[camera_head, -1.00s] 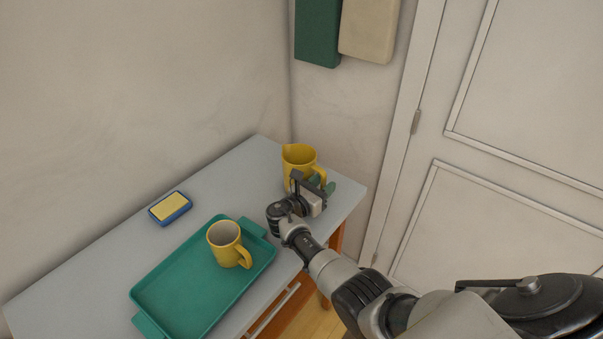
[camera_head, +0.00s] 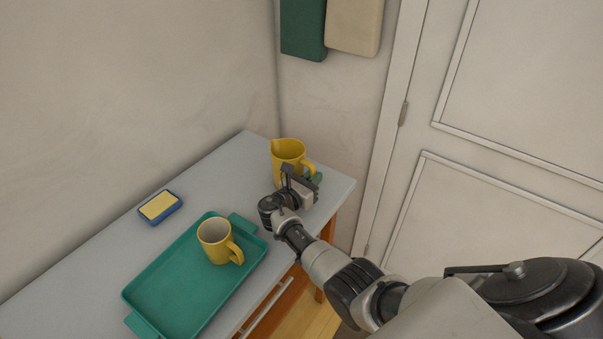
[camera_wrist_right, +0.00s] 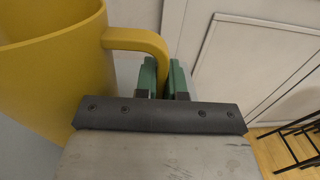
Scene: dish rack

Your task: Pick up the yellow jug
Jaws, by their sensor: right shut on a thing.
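The yellow jug (camera_head: 287,152) stands upright at the far corner of the grey table, its spout toward the left and its handle toward the right. In the right wrist view the jug (camera_wrist_right: 60,75) fills the left side, and its handle (camera_wrist_right: 135,40) curves down toward my gripper. My right gripper (camera_head: 313,180) is at the jug's handle; in the wrist view its green fingers (camera_wrist_right: 164,82) are shut on the handle's lower part. The contact itself is partly hidden by the gripper's dark bar. My left gripper is not in view.
A green tray (camera_head: 165,292) on the table (camera_head: 75,262) holds a yellow mug (camera_head: 216,240). A blue and yellow sponge (camera_head: 160,207) lies to its left.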

